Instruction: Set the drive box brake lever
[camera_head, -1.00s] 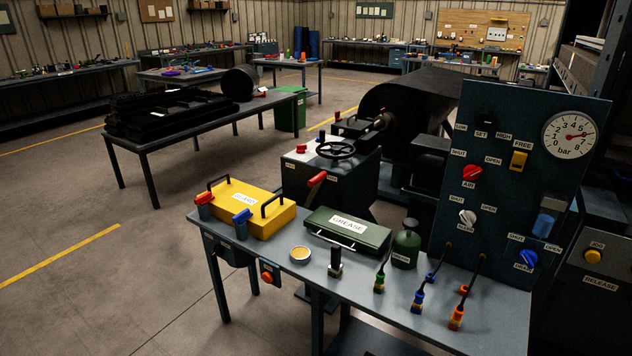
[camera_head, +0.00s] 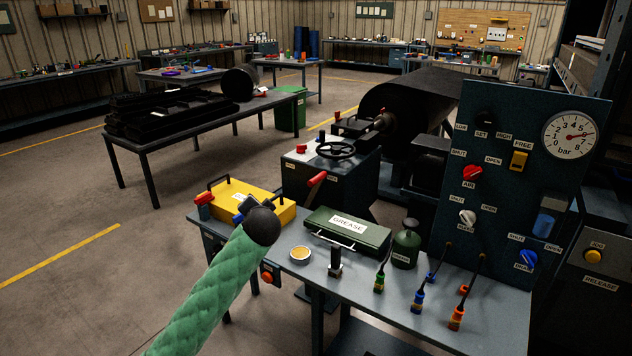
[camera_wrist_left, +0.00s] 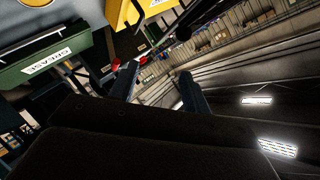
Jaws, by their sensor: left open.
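The drive box (camera_head: 330,190) is a dark cabinet behind the bench, with a black handwheel (camera_head: 337,150) and labels on top. A lever with a red grip (camera_head: 317,178) leans up on its near side; a smaller red handle (camera_head: 301,149) sits on its top. My left gripper (camera_head: 244,206) is over the bench's left end, in front of the yellow guard box, left of and nearer than the red lever, and apart from it. In the left wrist view its two fingers (camera_wrist_left: 162,82) are spread and empty. Red parts (camera_wrist_left: 116,64) show near one fingertip. My right gripper is out of view.
The yellow guard box (camera_head: 270,203) and green grease box (camera_head: 347,231) stand on the bench (camera_head: 400,312). A control panel (camera_head: 510,190) rises at right.

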